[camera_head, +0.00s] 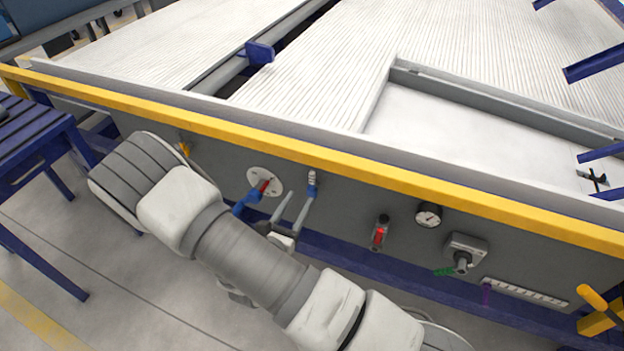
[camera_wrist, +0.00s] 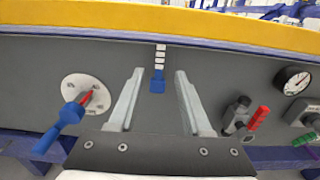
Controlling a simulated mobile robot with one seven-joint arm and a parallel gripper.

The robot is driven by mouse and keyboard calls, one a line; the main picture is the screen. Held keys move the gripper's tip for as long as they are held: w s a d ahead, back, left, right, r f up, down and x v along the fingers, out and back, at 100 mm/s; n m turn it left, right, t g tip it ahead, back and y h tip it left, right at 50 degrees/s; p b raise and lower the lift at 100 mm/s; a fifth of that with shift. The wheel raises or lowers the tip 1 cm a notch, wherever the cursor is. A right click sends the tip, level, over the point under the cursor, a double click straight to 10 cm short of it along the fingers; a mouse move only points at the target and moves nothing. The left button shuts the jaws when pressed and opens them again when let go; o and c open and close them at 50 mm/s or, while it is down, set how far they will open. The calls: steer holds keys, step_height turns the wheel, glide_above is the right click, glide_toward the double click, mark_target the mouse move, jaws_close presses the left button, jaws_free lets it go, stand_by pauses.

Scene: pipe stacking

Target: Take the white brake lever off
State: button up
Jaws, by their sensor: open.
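On the grey panel in the wrist view, a vertical strip of white marks (camera_wrist: 160,54) has a blue handle (camera_wrist: 157,84) at its lower end. This is the only white-marked lever I can pick out. The strip also shows in the head view (camera_head: 312,179), where my gripper hides its lower part. My gripper (camera_wrist: 159,72) is open and empty. Its two grey fingers point at the panel, one on each side of the blue handle in the picture. In the head view my gripper (camera_head: 300,198) is just below the strip. I cannot tell whether the fingers touch anything.
Left of the strip is a white round plate (camera_head: 254,176) with a blue and red lever (camera_head: 246,201). A yellow rail (camera_head: 330,170) runs above the panel.

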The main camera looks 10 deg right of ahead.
mark_target(311, 180)
steer(key=b+x, duration=0.1)
steer(key=x, duration=0.8)
steer(key=shift+w+d, duration=0.1)
jaws_close()
stand_by(1.1)
